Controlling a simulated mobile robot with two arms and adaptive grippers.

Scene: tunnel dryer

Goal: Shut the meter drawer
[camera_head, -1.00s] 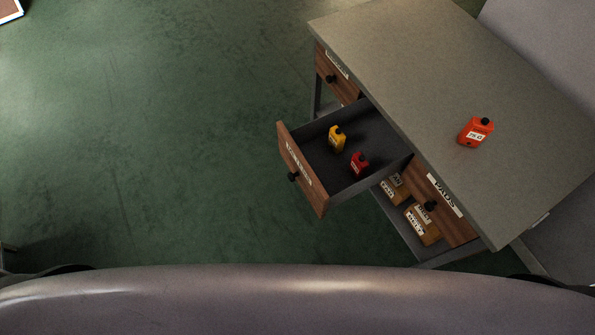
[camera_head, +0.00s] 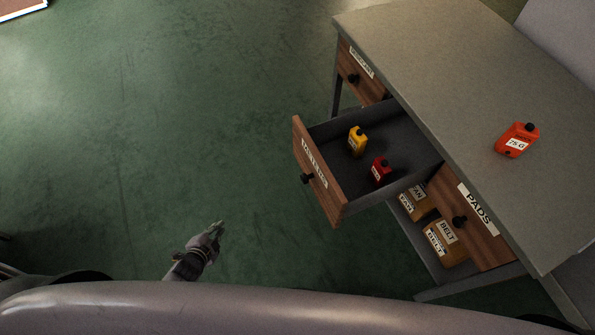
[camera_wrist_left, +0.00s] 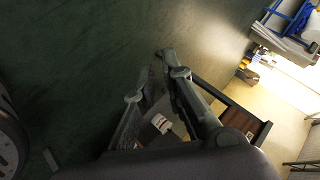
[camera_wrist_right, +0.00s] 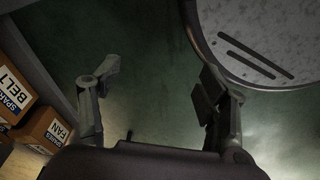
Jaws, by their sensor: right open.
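The meter drawer (camera_head: 318,178) is the middle drawer of a grey table and stands pulled well out. Its wooden front has a dark knob (camera_head: 307,179) and a white label that is hard to read. A yellow bottle (camera_head: 357,141) and a dark red bottle (camera_head: 381,170) stand inside. My left gripper (camera_head: 216,229) is left of and below the drawer front in the head view, apart from it. Its fingertips look together and empty, also in the left wrist view (camera_wrist_left: 161,62). My right gripper (camera_wrist_right: 160,82) is open and empty in the right wrist view, outside the head view.
The grey tabletop (camera_head: 440,80) carries an orange bottle (camera_head: 517,140). A closed drawer (camera_head: 360,75) is at the far end and the PADS drawer (camera_head: 473,228) at the near end. Labelled boxes (camera_head: 443,243) sit on the shelf below. Green floor left of the drawer is free.

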